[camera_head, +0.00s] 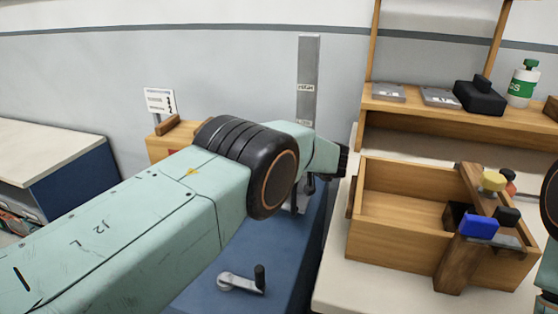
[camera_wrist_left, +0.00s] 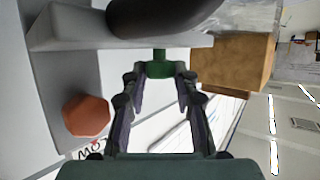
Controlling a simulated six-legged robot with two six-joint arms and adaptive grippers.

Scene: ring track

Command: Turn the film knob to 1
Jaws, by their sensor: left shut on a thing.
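In the left wrist view, a small green knob (camera_wrist_left: 158,67) sits on a short stem at the edge of a grey part. My left gripper (camera_wrist_left: 160,76) has its two fingertips at the sides of this knob and is shut on it. The pictures do not show a readable label or number for its setting. In the head view my left arm hides most of this gripper (camera_head: 310,188), which is by the foot of the tall grey post (camera_head: 307,85). My right gripper is not in view; only a bit of its arm shows at the right edge.
A reddish octagonal knob (camera_wrist_left: 87,115) and a wooden block (camera_wrist_left: 235,60) flank the gripper. In the head view, a grey crank (camera_head: 240,283) lies on the blue surface. A wooden box (camera_head: 385,238) with coloured-handled items stands right. A shelf (camera_head: 420,108) is behind it.

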